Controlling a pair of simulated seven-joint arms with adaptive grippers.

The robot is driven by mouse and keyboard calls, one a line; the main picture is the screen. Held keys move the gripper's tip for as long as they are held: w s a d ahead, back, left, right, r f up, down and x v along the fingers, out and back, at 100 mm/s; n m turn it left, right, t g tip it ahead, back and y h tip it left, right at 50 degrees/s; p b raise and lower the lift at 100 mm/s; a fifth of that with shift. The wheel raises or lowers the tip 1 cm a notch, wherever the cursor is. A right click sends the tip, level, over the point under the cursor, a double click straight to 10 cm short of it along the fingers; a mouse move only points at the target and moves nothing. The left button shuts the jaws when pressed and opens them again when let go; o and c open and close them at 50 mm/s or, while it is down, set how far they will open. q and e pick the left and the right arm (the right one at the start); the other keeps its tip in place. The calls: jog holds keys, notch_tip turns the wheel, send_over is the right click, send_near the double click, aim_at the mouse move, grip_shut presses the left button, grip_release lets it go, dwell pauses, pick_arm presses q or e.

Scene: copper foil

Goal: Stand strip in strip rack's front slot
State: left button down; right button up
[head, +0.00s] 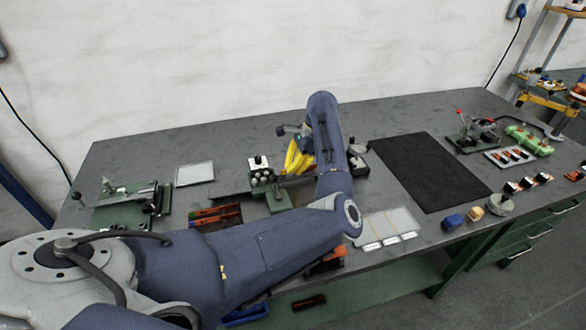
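My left arm comes in from the left and crosses the front of the bench. Orange-red strip-like pieces (214,212) lie in a dark holder left of centre. I cannot tell which piece is the strip. A pale rack with dark and orange slots (510,155) stands at the right; I cannot confirm it is the strip rack. My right gripper is out of view.
A black mat (425,172) lies clear right of centre. A green fixture (125,203) and a white sheet (195,174) are at the left.

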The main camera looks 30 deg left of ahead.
pick_arm(q)
jog(key=shift+f, duration=0.55)
jog(key=c, duration=2.2)
grip_release()
jog(key=c, duration=1.6)
grip_release()
jog(key=v, duration=1.3)
jog(key=shift+s+r, duration=0.15)
jog(key=shift+s, duration=0.05)
jog(key=shift+a, duration=0.1)
